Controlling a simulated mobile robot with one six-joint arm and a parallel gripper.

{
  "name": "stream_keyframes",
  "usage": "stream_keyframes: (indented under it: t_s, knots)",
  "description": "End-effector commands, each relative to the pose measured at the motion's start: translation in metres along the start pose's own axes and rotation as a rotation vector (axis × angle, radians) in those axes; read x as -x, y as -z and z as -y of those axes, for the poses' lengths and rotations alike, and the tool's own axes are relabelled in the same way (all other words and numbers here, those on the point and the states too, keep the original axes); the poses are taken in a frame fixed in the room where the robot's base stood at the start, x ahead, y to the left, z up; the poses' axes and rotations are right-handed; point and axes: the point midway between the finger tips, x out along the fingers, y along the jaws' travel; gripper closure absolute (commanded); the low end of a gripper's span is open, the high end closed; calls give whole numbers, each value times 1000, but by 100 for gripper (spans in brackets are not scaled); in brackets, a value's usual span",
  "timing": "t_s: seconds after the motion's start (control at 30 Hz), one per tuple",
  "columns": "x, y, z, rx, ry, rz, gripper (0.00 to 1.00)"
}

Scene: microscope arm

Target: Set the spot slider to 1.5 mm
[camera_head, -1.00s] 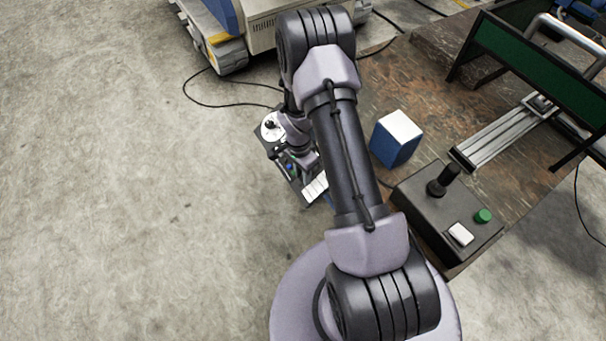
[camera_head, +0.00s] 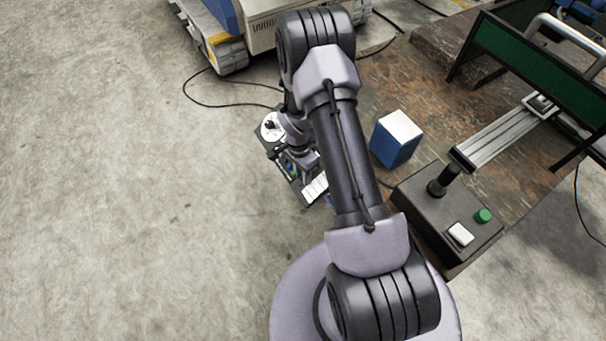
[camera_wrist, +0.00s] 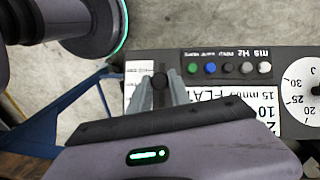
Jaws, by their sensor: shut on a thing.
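The spot slider's black knob (camera_wrist: 160,82) shows in the wrist view, over a pale scale strip (camera_wrist: 138,72) on the left part of the dark control panel (camera_wrist: 215,54). My gripper (camera_wrist: 162,84) is shut on the knob, with one finger on each side of it. The scale marks are too small to read. The slider knob cannot be made out there.
Several coloured buttons (camera_wrist: 210,68), a printed label (camera_wrist: 230,99) and a round dial (camera_wrist: 303,90) lie right of the slider. A blue box (camera_head: 396,140) and a joystick box (camera_head: 447,215) stand on the table. Open floor (camera_head: 110,200) lies to the left.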

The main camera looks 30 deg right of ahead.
Motion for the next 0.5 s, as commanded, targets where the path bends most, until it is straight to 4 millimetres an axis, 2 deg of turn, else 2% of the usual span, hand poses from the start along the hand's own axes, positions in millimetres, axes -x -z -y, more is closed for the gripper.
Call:
stream_keyframes:
  t_s: [0.37,0.5]
  knots:
    - [0,0,0,0,-1,1,100]
    - [5,6,-2,-2,0,0,100]
